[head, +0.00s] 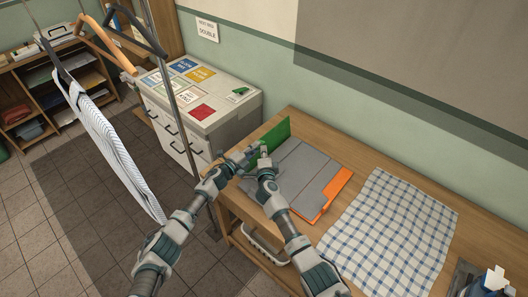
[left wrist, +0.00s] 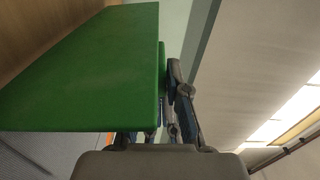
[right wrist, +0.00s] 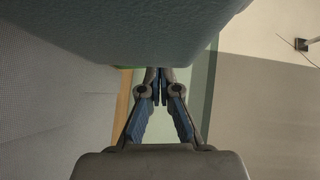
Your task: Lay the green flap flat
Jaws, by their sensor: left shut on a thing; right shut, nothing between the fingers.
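The green flap (head: 275,136) stands raised on edge at the far left side of the grey folding board (head: 298,166) in the head view. It fills the upper left of the left wrist view (left wrist: 85,70). My left gripper (head: 257,147) is shut on the green flap near its edge; its fingers (left wrist: 173,95) are partly hidden by the flap. My right gripper (head: 263,151) is shut and empty, close beside the left one. Its fingertips meet in the right wrist view (right wrist: 160,74), below a large grey-blue shape that I cannot identify.
An orange flap (head: 337,184) lies at the right side of the board. A checked cloth (head: 390,225) lies on the wooden table (head: 300,119). A white drawer cabinet (head: 224,112) stands at the left, and a striped garment (head: 115,145) hangs nearer. A white basket (head: 262,247) sits below the table edge.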

